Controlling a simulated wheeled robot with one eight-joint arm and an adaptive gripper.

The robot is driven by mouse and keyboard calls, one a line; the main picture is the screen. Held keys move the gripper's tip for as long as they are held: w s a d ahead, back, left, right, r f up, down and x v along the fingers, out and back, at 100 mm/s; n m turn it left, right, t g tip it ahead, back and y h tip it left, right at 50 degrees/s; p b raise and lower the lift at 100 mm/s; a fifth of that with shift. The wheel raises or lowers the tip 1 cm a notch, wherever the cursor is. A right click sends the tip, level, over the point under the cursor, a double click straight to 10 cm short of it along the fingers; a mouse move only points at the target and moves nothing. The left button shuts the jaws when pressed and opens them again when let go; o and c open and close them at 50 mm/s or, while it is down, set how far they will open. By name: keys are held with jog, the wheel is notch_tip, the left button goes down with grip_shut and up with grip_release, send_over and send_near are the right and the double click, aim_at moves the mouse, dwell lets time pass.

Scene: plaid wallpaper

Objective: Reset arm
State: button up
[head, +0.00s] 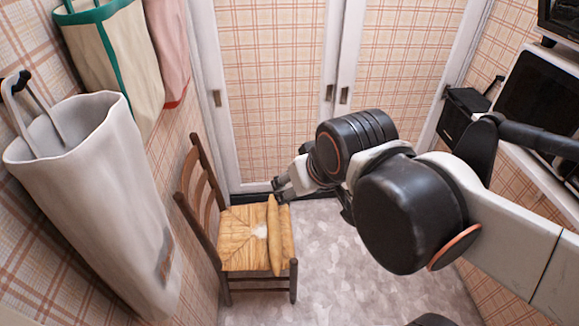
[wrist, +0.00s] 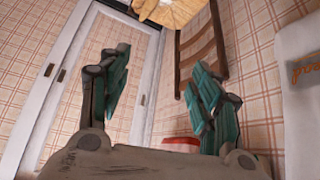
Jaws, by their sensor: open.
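My gripper (wrist: 160,62) is open in the wrist view, its two teal-padded fingers spread with nothing between them. In the head view my gripper (head: 283,184) is partly hidden by my own arm links and appears near the chair's right side; the height gap is hard to judge. The wooden chair (head: 228,212) has a woven straw seat with long tan loaf-like pieces (head: 278,235) along its right side. In the wrist view the chair (wrist: 200,45) shows at the top, its slatted back beyond the fingers.
A white bag (head: 95,195) hangs at left, with a green-trimmed beige bag (head: 115,60) and a pink bag (head: 168,45) behind. Paneled doors (head: 270,90) close the back. A shelf (head: 540,175) with dark appliances is at right. Grey floor (head: 330,290) is clear beside the chair.

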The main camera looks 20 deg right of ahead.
jog(key=shift+s+f, duration=0.1)
jog(key=shift+s, duration=0.6)
jog(key=shift+o, duration=0.9)
jog(key=shift+w, duration=0.1)
